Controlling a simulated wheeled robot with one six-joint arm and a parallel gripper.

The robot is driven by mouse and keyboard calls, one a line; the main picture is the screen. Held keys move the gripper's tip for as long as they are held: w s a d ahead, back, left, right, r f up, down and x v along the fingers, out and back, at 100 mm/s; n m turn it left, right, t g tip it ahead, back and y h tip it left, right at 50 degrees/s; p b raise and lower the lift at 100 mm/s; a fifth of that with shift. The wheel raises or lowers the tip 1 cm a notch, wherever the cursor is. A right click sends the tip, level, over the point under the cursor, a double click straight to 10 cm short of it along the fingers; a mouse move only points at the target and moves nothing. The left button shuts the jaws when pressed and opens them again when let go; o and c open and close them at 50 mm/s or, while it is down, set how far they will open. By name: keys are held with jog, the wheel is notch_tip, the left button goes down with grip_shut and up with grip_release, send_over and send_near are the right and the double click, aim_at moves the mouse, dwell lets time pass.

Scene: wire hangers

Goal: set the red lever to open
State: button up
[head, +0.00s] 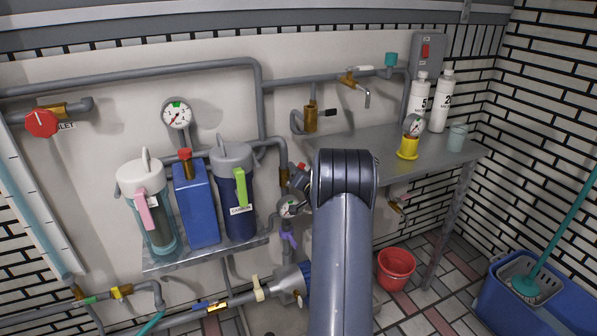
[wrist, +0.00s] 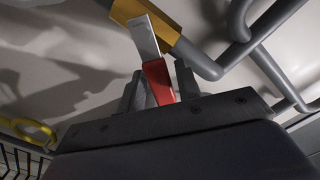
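The red lever (wrist: 157,80) shows in the wrist view, with a bare silver shank (wrist: 143,38) running up to a brass-yellow valve body (wrist: 165,25) on a grey pipe. The lever leans up and to the left there. My gripper (wrist: 160,88) has its two dark fingers close on either side of the red part, and it looks shut on it. In the head view my arm (head: 342,250) hides most of my gripper and the lever; a small red bit (head: 301,166) shows just left of the arm's elbow, near a brass fitting (head: 284,177).
Filter housings (head: 240,200) and a blue box (head: 197,215) stand on a shelf left of my arm. A red knob (head: 41,123) is far left. A grey bench (head: 370,142) is at right.

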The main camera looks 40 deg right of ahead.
jog(key=shift+o, duration=0.9)
jog(key=p+v, duration=0.1)
jog(key=v, duration=0.9)
jog(key=shift+s+p, duration=0.35)
jog(key=shift+s, duration=0.05)
jog(key=shift+c, duration=0.4)
